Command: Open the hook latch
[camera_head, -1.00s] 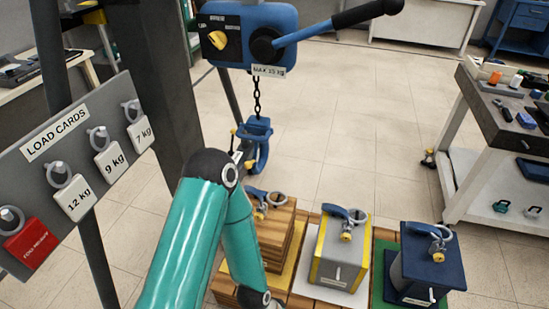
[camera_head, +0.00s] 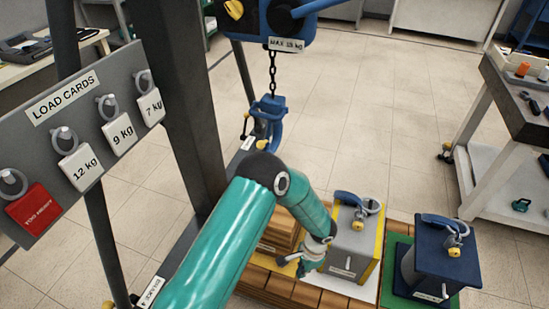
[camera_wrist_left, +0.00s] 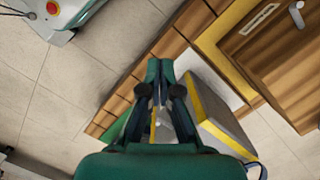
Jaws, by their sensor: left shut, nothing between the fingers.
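A blue hook (camera_head: 268,122) hangs on a chain below the blue hoist in the head view, with a small yellow part near its lower end. Its latch is too small to tell open or shut. Blue fittings with rings sit on the grey yellow-edged block (camera_head: 350,247) and the navy block (camera_head: 440,262). My left gripper (camera_head: 290,261) is low, between the wooden crate (camera_head: 278,238) and the grey block, well below the hook. In the left wrist view my left gripper (camera_wrist_left: 160,68) is shut and empty beside the grey block (camera_wrist_left: 220,120). My right gripper is out of view.
The hoist body (camera_head: 268,22) is above the hook. A dark post (camera_head: 185,100) and the load card board (camera_head: 75,135) stand on the left. The blocks stand on a wooden pallet (camera_head: 280,287). A workbench (camera_head: 500,130) is at the right. Open floor lies behind the blocks.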

